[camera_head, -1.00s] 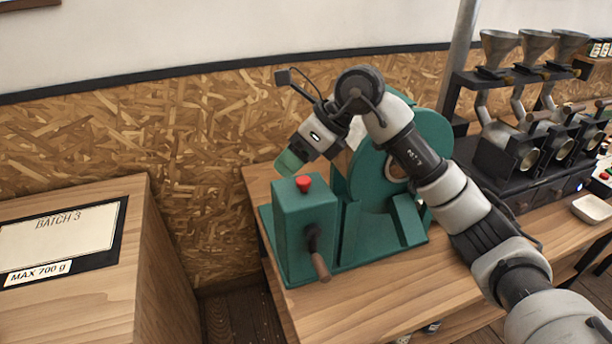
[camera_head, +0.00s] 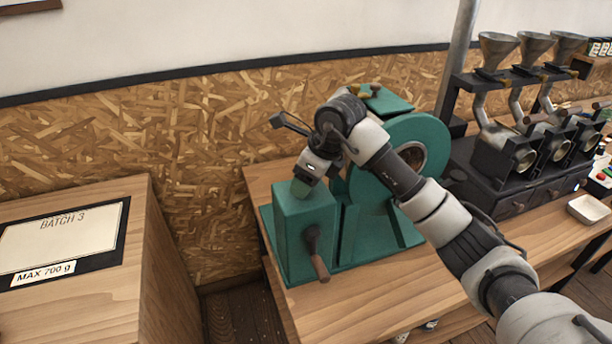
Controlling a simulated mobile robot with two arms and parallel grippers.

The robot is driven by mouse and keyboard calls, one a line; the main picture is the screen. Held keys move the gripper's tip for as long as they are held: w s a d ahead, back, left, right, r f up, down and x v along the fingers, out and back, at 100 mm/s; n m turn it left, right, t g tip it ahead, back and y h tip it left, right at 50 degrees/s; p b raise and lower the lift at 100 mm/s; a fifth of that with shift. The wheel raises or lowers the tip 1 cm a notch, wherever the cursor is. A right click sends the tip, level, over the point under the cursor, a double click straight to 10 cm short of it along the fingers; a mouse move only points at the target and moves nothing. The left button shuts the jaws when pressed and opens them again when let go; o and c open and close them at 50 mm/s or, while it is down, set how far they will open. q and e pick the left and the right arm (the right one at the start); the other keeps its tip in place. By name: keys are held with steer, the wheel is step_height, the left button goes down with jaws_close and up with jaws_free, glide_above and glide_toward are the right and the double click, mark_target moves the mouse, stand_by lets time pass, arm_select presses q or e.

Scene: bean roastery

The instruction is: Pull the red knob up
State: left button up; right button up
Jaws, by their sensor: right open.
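The green machine (camera_head: 295,240) stands on a wooden table. Its box-shaped front part carried the red knob on top in the earlier frame; the knob is now hidden behind my right gripper. My right gripper (camera_head: 302,188) is open and points down at the top of this box, at the knob's place. I cannot tell whether its fingers touch the knob. My left gripper is not in view.
A crank with a wooden handle (camera_head: 320,268) sticks out of the box's front. The round green drum housing (camera_head: 437,140) stands right behind my arm. A wooden cabinet (camera_head: 160,260) is at the left. Black sample roasters with funnels (camera_head: 497,50) stand at the right.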

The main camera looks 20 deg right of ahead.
steer(key=shift+a+f, duration=0.1)
steer(key=shift+f, duration=0.15)
jaws_close()
steer(key=shift+w+r+p, duration=0.1)
steer(key=shift+r+p, duration=0.2)
steer(key=shift+r, duration=1.1)
jaws_free()
